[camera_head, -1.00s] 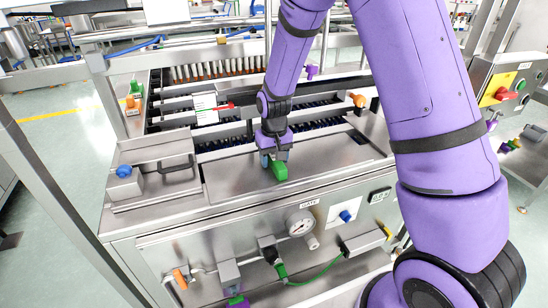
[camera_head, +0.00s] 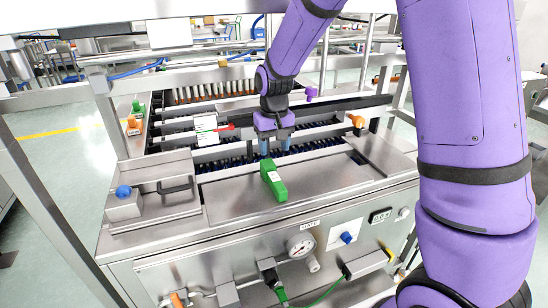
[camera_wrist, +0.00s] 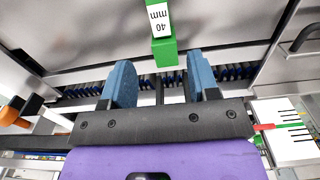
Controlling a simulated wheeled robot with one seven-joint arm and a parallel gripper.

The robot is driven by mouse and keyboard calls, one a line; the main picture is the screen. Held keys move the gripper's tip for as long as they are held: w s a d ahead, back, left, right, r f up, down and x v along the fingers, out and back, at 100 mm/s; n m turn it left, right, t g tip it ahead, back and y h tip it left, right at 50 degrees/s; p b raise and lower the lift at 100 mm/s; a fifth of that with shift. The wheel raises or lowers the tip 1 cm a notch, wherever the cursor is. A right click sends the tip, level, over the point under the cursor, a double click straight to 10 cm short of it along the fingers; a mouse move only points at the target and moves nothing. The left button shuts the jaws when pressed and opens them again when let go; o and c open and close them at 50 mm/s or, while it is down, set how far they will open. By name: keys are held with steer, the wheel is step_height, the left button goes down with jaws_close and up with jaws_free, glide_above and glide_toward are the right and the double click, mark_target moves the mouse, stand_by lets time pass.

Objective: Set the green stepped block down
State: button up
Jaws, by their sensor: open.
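The green stepped block (camera_head: 273,181) rests on the flat steel plate (camera_head: 318,183) at the front of the machine. It stands apart from my gripper. My gripper (camera_head: 276,150) is open and empty behind the block, over the dark rollers. In the wrist view the block (camera_wrist: 164,50) carries a white label reading 40 mm and lies just beyond the two blue fingertips (camera_wrist: 160,75), which are spread apart. Part of the block is cut off by the top edge of the wrist view.
A steel box with a black handle (camera_head: 174,188) and a blue knob (camera_head: 123,192) stands left of the plate. A white scale card with a red pointer (camera_head: 207,131) is behind. An orange knob (camera_head: 356,121) sits at the right. The plate right of the block is clear.

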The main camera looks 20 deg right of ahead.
steer(key=s+d+r+t, duration=0.2)
steer(key=s+d+r, duration=0.2)
steer(key=s+r, duration=0.85)
steer(key=s+d+r+t, duration=0.1)
steer(key=s+r, duration=0.2)
steer(key=s, duration=0.5)
steer(key=s+d+r+t, duration=0.2)
steer(key=s+r, duration=0.2)
steer(key=s, duration=0.5)
steer(key=shift+d, duration=0.1)
